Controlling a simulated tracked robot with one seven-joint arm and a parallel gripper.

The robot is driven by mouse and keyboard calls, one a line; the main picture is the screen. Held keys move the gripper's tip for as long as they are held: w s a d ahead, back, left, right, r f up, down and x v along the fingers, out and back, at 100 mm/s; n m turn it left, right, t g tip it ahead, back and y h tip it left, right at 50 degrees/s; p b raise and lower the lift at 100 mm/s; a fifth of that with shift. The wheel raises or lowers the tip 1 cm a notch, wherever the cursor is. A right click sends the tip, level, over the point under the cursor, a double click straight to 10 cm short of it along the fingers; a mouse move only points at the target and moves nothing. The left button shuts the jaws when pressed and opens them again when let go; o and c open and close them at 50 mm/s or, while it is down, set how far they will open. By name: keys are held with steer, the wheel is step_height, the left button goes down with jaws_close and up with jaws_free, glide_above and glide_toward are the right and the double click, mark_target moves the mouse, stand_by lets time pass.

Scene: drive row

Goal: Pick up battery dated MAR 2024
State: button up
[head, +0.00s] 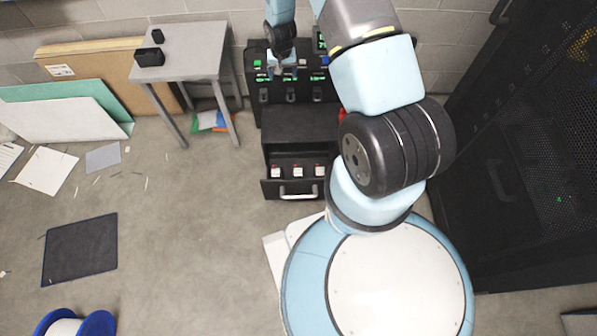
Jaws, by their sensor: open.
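I can make out a left block (276,171), a middle block (298,171) and a right block (319,171). Any dates on them are too small to read. My gripper (279,70) is open, at the upper part of the cabinet in front of the panel with green displays (262,78). It is above and behind the drawer, apart from the blocks. My arm covers the right side of the cabinet.
A grey table (190,55) with a black open box (149,57) stands to the left. Boards (60,110) lean on the wall. A dark mat (80,248) and a blue spool (80,322) lie on the floor. A black mesh rack (530,170) bounds the right. Floor left of the drawer is clear.

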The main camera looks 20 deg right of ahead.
steer(key=s+f, duration=0.3)
steer(key=f, duration=0.6)
steer(key=s+f, duration=0.3)
steer(key=f, duration=0.6)
steer(key=g, duration=0.2)
glide_above(298, 170)
step_height(298, 170, down, 16)
steer(key=shift+m, duration=0.4)
steer(key=shift+s+f, duration=0.1)
steer(key=shift+f, duration=6.8)
steer(key=shift+c, duration=0.2)
jaws_close()
